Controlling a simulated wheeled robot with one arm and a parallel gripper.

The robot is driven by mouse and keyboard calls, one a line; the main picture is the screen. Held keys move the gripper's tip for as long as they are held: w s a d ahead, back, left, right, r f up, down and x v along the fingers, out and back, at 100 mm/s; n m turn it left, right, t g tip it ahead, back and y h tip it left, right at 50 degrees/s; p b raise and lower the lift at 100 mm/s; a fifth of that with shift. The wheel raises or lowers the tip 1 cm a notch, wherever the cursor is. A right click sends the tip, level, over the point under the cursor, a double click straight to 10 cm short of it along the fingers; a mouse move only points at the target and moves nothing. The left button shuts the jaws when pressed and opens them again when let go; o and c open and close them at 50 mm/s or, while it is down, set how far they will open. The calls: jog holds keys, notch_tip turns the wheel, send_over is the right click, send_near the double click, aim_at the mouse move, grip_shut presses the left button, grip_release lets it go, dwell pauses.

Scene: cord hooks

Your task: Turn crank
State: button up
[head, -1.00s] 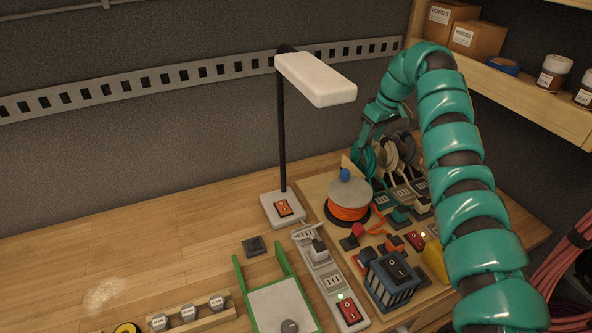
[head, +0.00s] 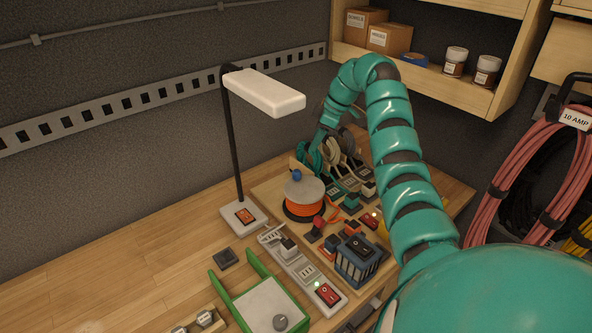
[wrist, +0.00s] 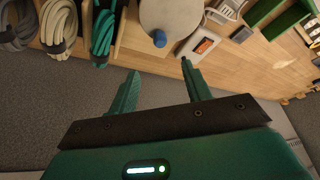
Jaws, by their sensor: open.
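A reel of orange cord (head: 304,207) stands on the wooden board on the bench. Its grey round top (head: 309,188) carries a blue crank knob (head: 297,174) near the rim. In the wrist view the grey top (wrist: 172,14) and blue knob (wrist: 159,39) show at the upper middle. My gripper (wrist: 159,68) is open and empty, with its two fingers apart and pointing toward the knob. The knob appears between the finger lines, beyond the tips and not touched. In the head view my gripper is partly hidden behind my arm, above the hanging cords.
Green, cream and grey cord coils (head: 333,152) hang behind the reel. A white desk lamp (head: 264,92) stands left of it. A power strip (head: 304,269), a blue switch box (head: 357,258) and several plugs crowd the front.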

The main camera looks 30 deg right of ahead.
aim_at(299, 171)
jog(key=p+x, duration=0.5)
jog(key=x, duration=0.9)
jog(key=shift+w+f+p, duration=0.1)
jog(key=shift+f+p, duration=0.2)
jog(key=shift+f, duration=0.05)
jog(key=c, duration=1)
jog(key=shift+o, duration=0.2)
jog(key=shift+f+m+b, duration=0.15)
jog(key=shift+m+b, duration=0.15)
jog(key=shift+b, duration=0.05)
